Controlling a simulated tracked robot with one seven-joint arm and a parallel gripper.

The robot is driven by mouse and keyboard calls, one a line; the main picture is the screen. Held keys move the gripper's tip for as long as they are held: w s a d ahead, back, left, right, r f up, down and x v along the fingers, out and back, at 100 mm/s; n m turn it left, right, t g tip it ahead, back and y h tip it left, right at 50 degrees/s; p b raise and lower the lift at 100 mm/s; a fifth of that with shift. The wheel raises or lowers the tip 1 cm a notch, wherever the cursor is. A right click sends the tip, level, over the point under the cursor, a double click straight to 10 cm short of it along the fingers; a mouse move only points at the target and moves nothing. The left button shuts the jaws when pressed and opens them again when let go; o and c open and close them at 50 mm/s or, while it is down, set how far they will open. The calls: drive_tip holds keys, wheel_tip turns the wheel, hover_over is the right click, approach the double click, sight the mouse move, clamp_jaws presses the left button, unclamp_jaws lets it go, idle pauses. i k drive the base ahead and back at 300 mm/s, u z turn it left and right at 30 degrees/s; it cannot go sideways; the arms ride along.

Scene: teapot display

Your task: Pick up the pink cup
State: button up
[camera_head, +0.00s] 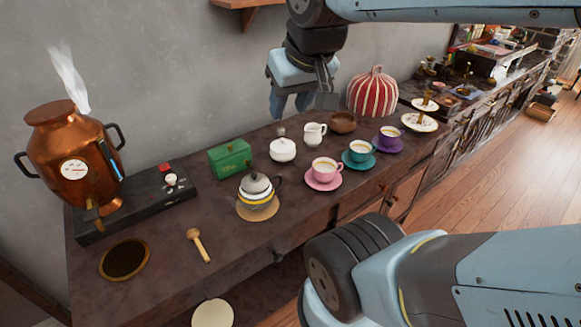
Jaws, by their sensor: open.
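The pink cup (324,169) stands upright on a pink saucer (311,184) near the front edge of the dark counter. Pale liquid with a yellowish rim mark shows inside it. The finger tips are partly hard to make out against the wall.
A teal cup (360,151) and a purple cup (389,136) stand to the right. A teapot (256,192), green box (230,158), sugar bowl (282,150), creamer (314,133) and wooden bowl (343,122) are nearby. A red-striped cozy (373,93) stands behind. A steaming copper urn (72,155) is left.

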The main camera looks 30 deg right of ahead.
sight(324, 169)
drive_tip(key=u, duration=1.2)
drive_tip(key=k, duration=1.6)
drive_tip(key=z, duration=1.5)
drive_tip(key=i, duration=1)
drive_tip(key=u, duration=0.05)
